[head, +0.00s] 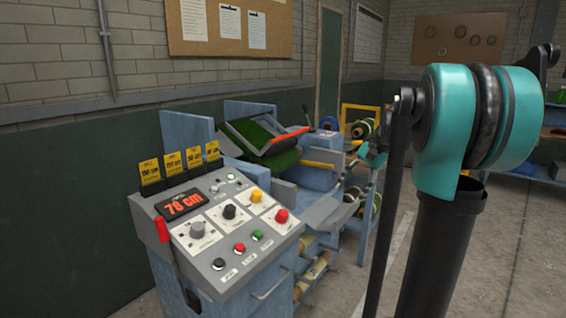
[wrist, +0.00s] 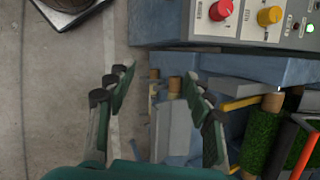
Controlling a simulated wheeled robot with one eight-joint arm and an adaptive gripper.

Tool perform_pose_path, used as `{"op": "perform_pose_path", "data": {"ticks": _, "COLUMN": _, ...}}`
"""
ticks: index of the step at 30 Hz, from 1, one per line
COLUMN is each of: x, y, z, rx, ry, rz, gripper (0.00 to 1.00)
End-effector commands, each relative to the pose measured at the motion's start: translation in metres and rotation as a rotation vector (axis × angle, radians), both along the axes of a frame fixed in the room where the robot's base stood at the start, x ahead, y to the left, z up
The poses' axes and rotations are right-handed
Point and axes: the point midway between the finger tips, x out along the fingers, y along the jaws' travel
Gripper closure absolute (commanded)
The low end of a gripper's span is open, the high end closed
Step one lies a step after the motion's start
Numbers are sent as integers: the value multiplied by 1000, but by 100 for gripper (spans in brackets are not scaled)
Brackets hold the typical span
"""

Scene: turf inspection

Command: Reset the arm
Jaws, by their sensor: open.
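My arm stands at the right of the head view, with a teal joint and a dark link. My gripper (wrist: 155,85) shows in the wrist view with its two fingers spread apart and nothing between them. It hangs above the floor and the edge of the blue machine, beside the control panel. The control panel (head: 226,228) stands at the left middle of the head view, with a red display reading 78 cm, several knobs and buttons, and a red lever (head: 163,230) on its left side. In the head view the gripper's fingertips are not clearly made out.
The blue inspection machine (head: 185,134) stands behind the panel, with green turf (head: 285,160) and an orange-red bar (head: 291,134) on it. Rolls (head: 362,128) lie farther back. A wall with a notice board (head: 230,28) runs along the left. Grey floor (head: 535,250) is open at the right.

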Motion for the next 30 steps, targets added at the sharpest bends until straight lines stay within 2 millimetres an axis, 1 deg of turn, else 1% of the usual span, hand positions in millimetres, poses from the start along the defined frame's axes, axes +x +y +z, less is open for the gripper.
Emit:
{"op": "perform_pose_path", "data": {"ticks": 5, "x": -18, "y": 9, "z": -28, "rx": -55, "ry": -56, "rz": 54, "gripper": 47}}
{"op": "perform_pose_path", "data": {"ticks": 8, "x": -32, "y": 14, "z": -49, "rx": -100, "ry": -97, "rz": 96, "gripper": 47}}
{"op": "perform_pose_path", "data": {"ticks": 11, "x": -50, "y": 20, "z": -73, "rx": -153, "ry": -147, "rz": 149, "gripper": 47}}
{"op": "perform_pose_path", "data": {"ticks": 13, "x": -65, "y": 23, "z": -93, "rx": -198, "ry": -189, "rz": 195, "gripper": 47}}
{"op": "perform_pose_path", "data": {"ticks": 14, "x": -74, "y": 25, "z": -103, "rx": -219, "ry": -209, "rz": 218, "gripper": 47}}
{"op": "perform_pose_path", "data": {"ticks": 17, "x": -108, "y": 29, "z": -142, "rx": -310, "ry": -292, "rz": 317, "gripper": 47}}
{"op": "perform_pose_path", "data": {"ticks": 18, "x": -123, "y": 30, "z": -159, "rx": -351, "ry": -330, "rz": 363, "gripper": 47}}
{"op": "perform_pose_path", "data": {"ticks": 21, "x": -159, "y": 29, "z": -194, "rx": -446, "ry": -413, "rz": 474, "gripper": 47}}
{"op": "perform_pose_path", "data": {"ticks": 24, "x": -186, "y": 27, "z": -218, "rx": -519, "ry": -477, "rz": 561, "gripper": 47}}
{"op": "perform_pose_path", "data": {"ticks": 27, "x": -203, "y": 25, "z": -233, "rx": -565, "ry": -516, "rz": 617, "gripper": 47}}
{"op": "perform_pose_path", "data": {"ticks": 30, "x": -210, "y": 24, "z": -238, "rx": -586, "ry": -532, "rz": 641, "gripper": 47}}
